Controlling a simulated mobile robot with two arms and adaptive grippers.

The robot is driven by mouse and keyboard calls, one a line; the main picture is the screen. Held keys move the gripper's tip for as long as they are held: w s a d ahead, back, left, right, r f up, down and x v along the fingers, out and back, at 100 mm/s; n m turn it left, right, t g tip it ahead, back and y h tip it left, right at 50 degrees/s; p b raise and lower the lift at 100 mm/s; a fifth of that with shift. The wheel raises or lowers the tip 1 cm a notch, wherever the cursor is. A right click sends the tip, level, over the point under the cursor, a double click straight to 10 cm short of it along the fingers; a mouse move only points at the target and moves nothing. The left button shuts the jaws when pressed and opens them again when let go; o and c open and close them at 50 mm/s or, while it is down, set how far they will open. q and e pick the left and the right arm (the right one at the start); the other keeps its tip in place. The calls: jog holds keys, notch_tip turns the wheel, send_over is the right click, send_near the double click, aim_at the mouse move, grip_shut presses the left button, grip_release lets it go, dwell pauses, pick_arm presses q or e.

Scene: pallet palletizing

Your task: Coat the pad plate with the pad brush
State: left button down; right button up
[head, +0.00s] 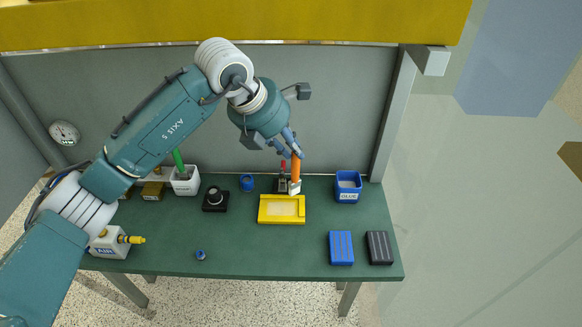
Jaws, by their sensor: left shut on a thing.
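The pad brush (295,172) has an orange handle and a pale head. My left gripper (295,153) is shut on the top of its handle and holds it upright. The pad plate (282,209) is a yellow rectangular frame with a pale tan inner face, lying on the green table. The brush head is at the plate's back right edge in the picture; I cannot tell whether it touches. A blue container marked GLUE (348,187) stands to the right of the plate. My right gripper is not in view.
A blue block (341,248) and a black block (379,248) lie at the front right of the table (240,258). A black round device (215,199) and a blue ring (247,182) stand left of the plate. A white AIR box (108,246) is at the left. The front middle is mostly clear.

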aim_at(292, 170)
pick_arm(q)
jog(key=shift+f+b, duration=2.5)
jog(key=shift+f, duration=0.35)
jog(key=shift+f+b, duration=0.35)
jog(key=shift+a, duration=0.1)
jog(key=shift+a+b, duration=1.35)
jog(key=shift+a, duration=2.55)
jog(key=shift+d+f+b, duration=0.15)
jog(key=shift+d, duration=1.85)
jog(key=shift+d+f+b, duration=0.1)
jog(key=shift+d+b, duration=0.05)
jog(key=shift+d, duration=1.85)
